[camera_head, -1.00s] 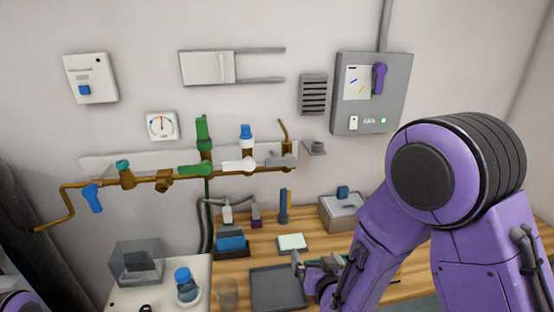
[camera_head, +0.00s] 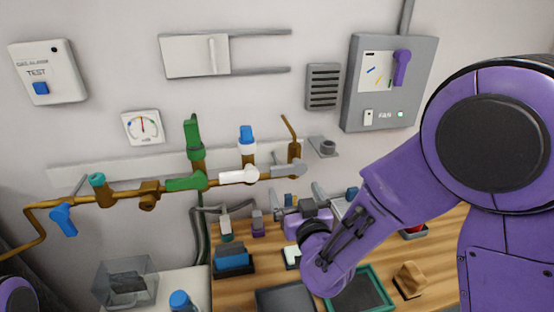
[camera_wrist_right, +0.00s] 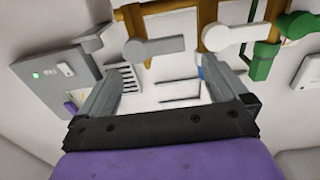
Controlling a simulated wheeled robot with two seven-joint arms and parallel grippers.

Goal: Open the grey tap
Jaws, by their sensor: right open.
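The grey tap (camera_head: 288,170) sits at the right end of the brown pipe run on the wall, with its grey lever lying roughly along the pipe. It also shows in the right wrist view (camera_wrist_right: 153,47), at the top between white and grey parts. My right gripper (camera_head: 302,192) is open and empty, just below the grey tap in the head view. In the right wrist view its two fingers (camera_wrist_right: 163,75) are wide apart, with only wall and fittings seen between them. It does not appear to touch the tap. My left gripper is out of view.
The white tap (camera_head: 239,175) and green tap (camera_head: 186,183) sit left of the grey one. A grey bracket (camera_head: 325,147) is on the wall to its right, with a vent (camera_head: 323,87) and a grey panel (camera_head: 390,83) above. The bench below holds trays and several small items.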

